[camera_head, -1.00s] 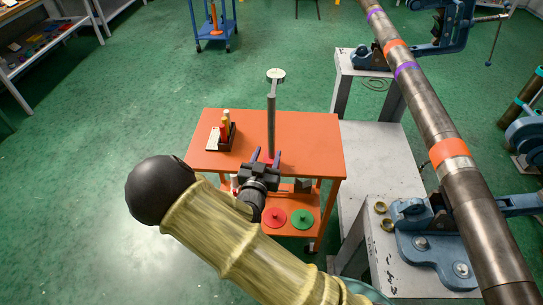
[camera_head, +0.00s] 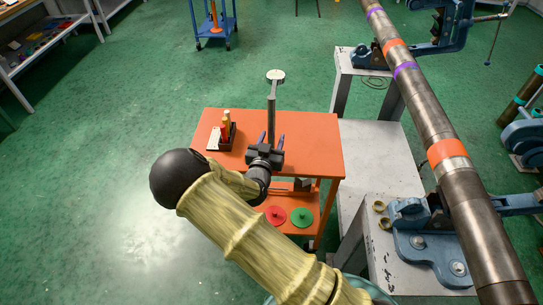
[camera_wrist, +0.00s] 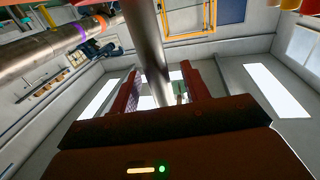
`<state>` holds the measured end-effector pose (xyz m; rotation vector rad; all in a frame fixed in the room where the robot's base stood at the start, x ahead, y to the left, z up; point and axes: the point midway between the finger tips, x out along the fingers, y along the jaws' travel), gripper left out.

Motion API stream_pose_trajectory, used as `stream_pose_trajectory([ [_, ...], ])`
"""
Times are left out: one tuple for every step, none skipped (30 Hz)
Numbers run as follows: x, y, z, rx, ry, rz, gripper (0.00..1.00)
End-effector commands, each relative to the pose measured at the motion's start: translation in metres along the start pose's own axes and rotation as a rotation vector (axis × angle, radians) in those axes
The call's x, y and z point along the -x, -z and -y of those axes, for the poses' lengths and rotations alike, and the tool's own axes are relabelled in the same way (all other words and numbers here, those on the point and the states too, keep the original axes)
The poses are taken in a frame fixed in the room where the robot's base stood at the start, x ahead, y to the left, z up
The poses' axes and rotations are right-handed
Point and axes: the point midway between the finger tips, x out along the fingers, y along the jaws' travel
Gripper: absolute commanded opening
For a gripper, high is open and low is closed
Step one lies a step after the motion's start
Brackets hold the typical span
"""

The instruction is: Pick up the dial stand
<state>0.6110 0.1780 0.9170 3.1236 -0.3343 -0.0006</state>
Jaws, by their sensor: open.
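The dial stand (camera_head: 271,108) stands upright on the orange cart, a grey post with a round dial (camera_head: 275,75) on top. My gripper (camera_head: 272,138) is open at the lower part of the post, with one finger to each side of it as seen in the head view. Its body hides the stand's foot. In the wrist view the post (camera_wrist: 146,40) runs down between the two dark red fingers of my gripper (camera_wrist: 160,88). Whether either finger touches the post, I cannot tell.
The orange cart (camera_head: 315,135) also holds a small dark rack (camera_head: 228,137) to the left. Red (camera_head: 275,215) and green (camera_head: 301,217) discs lie on its lower shelf. A long steel pipe (camera_head: 435,125) in blue vises runs along the right, beside a pale bench (camera_head: 375,165).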

Motion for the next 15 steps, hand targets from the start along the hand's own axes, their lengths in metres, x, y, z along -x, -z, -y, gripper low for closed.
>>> stream_pose_trajectory([
  [-0.0013, -0.0001, 0.0002, 0.000, 0.001, 0.001, 0.46],
  [-0.0014, -0.0003, 0.0003, 0.000, 0.001, 0.001, 0.46],
  [-0.0012, -0.0004, 0.0004, 0.000, 0.001, 0.001, 0.46],
  [-0.0011, -0.0005, 0.0003, 0.000, 0.001, 0.001, 0.46],
  [-0.0011, -0.0005, 0.0003, 0.000, 0.001, 0.001, 0.46],
  [-0.0010, -0.0005, 0.0003, 0.000, 0.001, 0.001, 0.46],
  [-0.0010, -0.0004, 0.0003, 0.000, 0.001, 0.001, 0.46],
  [-0.0010, -0.0004, 0.0003, 0.000, 0.001, 0.001, 0.46],
  [-0.0010, -0.0004, 0.0002, 0.000, 0.001, 0.000, 0.46],
  [-0.0009, -0.0004, 0.0003, 0.000, 0.001, 0.000, 0.46],
  [-0.0009, -0.0004, 0.0002, 0.000, 0.001, 0.000, 0.46],
  [-0.0009, -0.0004, 0.0002, 0.000, 0.001, 0.000, 0.46],
  [-0.0009, -0.0004, 0.0002, 0.000, 0.001, 0.000, 0.46],
  [-0.0009, -0.0004, 0.0002, 0.000, 0.001, 0.000, 0.46],
  [-0.0008, -0.0004, 0.0003, 0.000, 0.001, 0.000, 0.46],
])
